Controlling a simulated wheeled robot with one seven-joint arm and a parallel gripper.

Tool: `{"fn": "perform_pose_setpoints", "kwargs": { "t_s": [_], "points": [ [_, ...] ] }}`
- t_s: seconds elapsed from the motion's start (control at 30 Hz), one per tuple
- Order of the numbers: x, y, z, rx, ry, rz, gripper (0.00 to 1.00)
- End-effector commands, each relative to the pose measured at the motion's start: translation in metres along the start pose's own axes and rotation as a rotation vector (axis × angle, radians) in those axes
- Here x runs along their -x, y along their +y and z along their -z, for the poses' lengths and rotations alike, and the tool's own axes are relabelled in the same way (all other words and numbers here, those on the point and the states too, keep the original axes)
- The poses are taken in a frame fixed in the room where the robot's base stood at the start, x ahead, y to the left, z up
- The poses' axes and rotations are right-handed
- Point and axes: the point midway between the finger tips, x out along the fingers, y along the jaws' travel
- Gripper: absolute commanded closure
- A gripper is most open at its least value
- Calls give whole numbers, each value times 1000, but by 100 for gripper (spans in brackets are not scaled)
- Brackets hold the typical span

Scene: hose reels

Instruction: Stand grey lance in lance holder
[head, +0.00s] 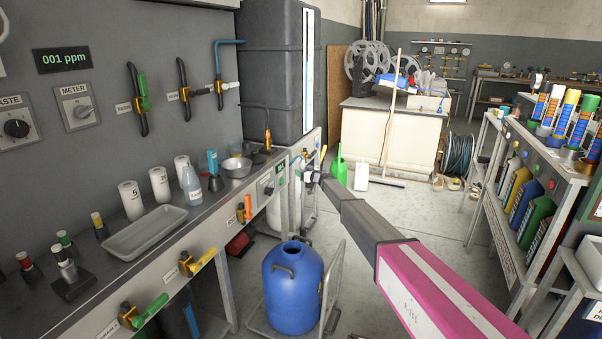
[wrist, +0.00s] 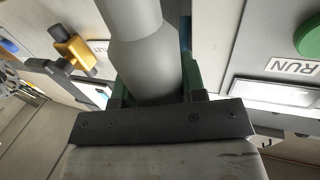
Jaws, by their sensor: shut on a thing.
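The grey lance (wrist: 135,35) shows in the wrist view as a smooth grey cylinder that widens towards my gripper. My gripper (wrist: 153,88) is shut on this wide part, with a dark green finger on each side. In the head view my gripper (head: 308,178) is at the far end of my arm, by the right end of the grey bench. The lance is too small there to make out clearly. I cannot pick out the lance holder with certainty in either view.
In the head view, a blue drum (head: 292,290) stands below my arm and a bottle rack (head: 510,240) stands right. Open floor lies between.

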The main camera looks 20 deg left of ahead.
Motion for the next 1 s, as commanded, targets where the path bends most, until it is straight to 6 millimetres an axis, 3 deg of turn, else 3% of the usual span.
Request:
{"fn": "perform_pose_setpoints", "kwargs": {
  "t_s": [0.03, 0.07, 0.13, 0.17, 0.47, 0.63, 1.0],
  "points": [
    [0, 0, 1, 0, 1, 0, 100],
    [0, 0, 1, 0, 1, 0, 59],
    [0, 0, 1, 0, 1, 0, 36],
    [0, 0, 1, 0, 1, 0, 32],
    [1, 0, 0, 0, -1, 0, 32],
    [11, 0, 0, 0, -1, -1, 32],
    [73, -1, 1, 0, 0, -2, 32]
  ]
}}
